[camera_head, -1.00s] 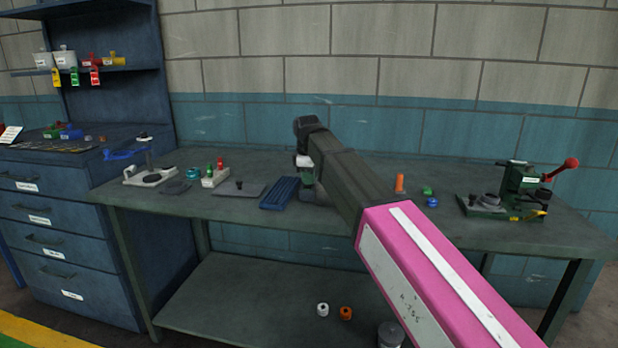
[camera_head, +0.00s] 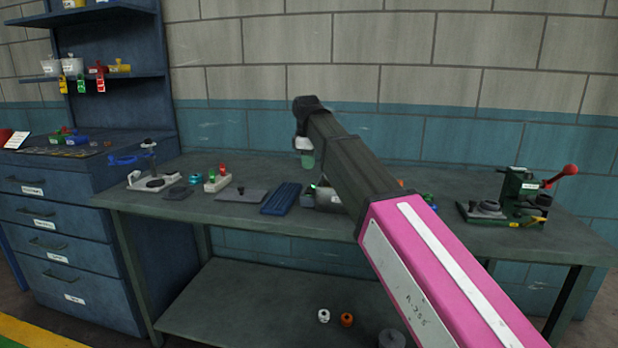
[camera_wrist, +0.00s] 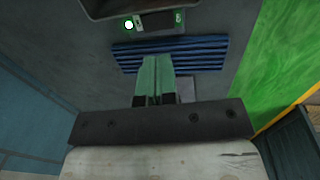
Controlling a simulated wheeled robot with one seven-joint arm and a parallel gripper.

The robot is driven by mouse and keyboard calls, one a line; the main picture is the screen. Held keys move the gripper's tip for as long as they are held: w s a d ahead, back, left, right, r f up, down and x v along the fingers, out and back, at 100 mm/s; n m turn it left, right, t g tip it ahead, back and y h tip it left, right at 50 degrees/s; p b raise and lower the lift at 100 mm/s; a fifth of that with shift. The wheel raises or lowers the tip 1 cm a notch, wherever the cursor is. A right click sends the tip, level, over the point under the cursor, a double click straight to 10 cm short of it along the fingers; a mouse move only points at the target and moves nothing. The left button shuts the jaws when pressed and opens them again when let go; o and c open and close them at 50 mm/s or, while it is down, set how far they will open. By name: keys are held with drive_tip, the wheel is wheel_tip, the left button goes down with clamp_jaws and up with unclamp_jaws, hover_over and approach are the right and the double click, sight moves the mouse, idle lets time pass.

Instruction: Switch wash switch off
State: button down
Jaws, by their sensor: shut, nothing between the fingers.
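My gripper (camera_head: 306,160) hangs from the arm's end above the workbench, with its pale green fingers pointing down. In the wrist view its fingers (camera_wrist: 157,60) are together and empty, in front of a blue ribbed mat (camera_wrist: 170,52). A grey unit (camera_head: 328,200) stands on the bench beside the mat, partly hidden by my arm. In the wrist view this unit (camera_wrist: 153,20) shows a bright round light, a pale label and a small green part. I cannot tell which part is the wash switch or its position. My fingertips appear apart from the unit.
The blue mat (camera_head: 282,198) lies mid-bench. A green press with a red-knobbed lever (camera_head: 522,190) stands right. A block wall rises behind the workbench (camera_head: 460,235).

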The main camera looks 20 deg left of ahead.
wheel_tip(320, 180, up, 6)
hover_over(309, 188)
drive_tip(key=s, duration=0.3)
drive_tip(key=shift+s+d, duration=0.1)
drive_tip(key=shift+d, duration=0.25)
drive_tip(key=shift+w+a, duration=0.25)
drive_tip(key=shift+w, duration=0.5)
drive_tip(key=f, duration=0.4)
drive_tip(key=w+f, duration=0.1)
drive_tip(key=f, duration=0.9)
drive_tip(key=shift+w, duration=0.35)
